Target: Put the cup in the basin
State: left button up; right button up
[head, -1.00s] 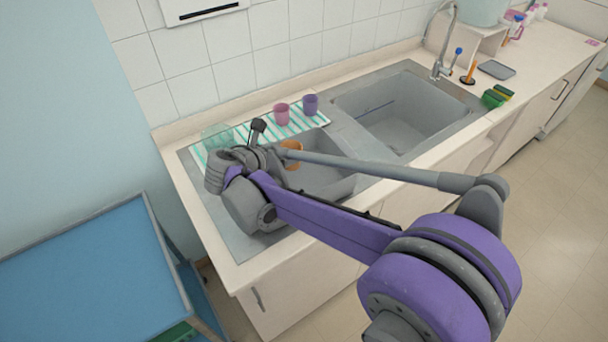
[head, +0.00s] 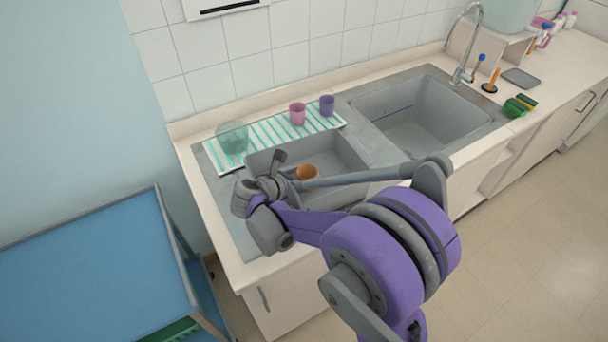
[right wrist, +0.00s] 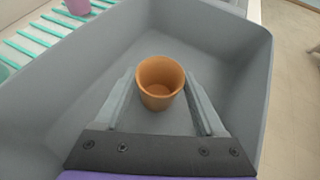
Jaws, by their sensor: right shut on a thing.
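The orange cup (head: 308,172) is inside the left sink basin (head: 345,155) in the head view. In the right wrist view the cup (right wrist: 160,84) is upright, with its open rim facing the camera. My right gripper (right wrist: 160,88) is shut on it, with one finger on each side. Grey basin walls surround the cup in that view. I cannot tell whether its bottom touches the basin floor. My right arm hides part of the basin's front in the head view. My left gripper is not in view.
The right basin (head: 425,118) is empty. A faucet (head: 462,45) stands behind it. A blue-topped table (head: 90,260) is at the left.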

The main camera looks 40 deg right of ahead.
jog(key=shift+f, duration=0.2)
jog(key=o, duration=1.3)
jog(key=shift+r, duration=0.1)
jog(key=shift+r, duration=0.1)
jog(key=shift+a+r, duration=0.1)
jog(key=shift+r, duration=0.1)
jog(key=v, duration=1.1)
jog(key=shift+s+a+r, duration=0.1)
jog(key=shift+s+a, duration=0.05)
jog(key=shift+a, duration=0.15)
